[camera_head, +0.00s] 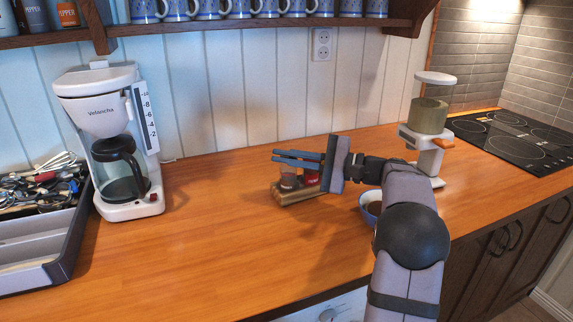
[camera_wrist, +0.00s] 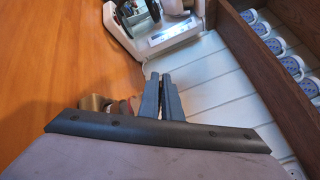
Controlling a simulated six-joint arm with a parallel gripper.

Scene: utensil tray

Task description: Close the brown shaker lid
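A wooden holder (camera_head: 296,197) stands mid-counter with two small glass shakers. The left one, with brown contents (camera_head: 288,181), and the right one, with red contents (camera_head: 311,178), stand side by side. My gripper (camera_head: 274,156) is level, with its fingers pointing left just above and across the shaker tops. The fingers lie close together and hold nothing I can see; in the wrist view they also look shut (camera_wrist: 161,76). The fingers hide the shaker tops, so I cannot tell how the brown shaker's lid stands. In the wrist view the shakers are partly hidden behind my gripper.
A coffee maker (camera_head: 112,150) and a utensil tray (camera_head: 50,268) stand at the left. A bowl (camera_head: 369,208) sits partly behind my arm. A white grinder-like appliance (camera_head: 431,135) and a cooktop (camera_head: 515,137) are at the right. The counter left of the holder is clear.

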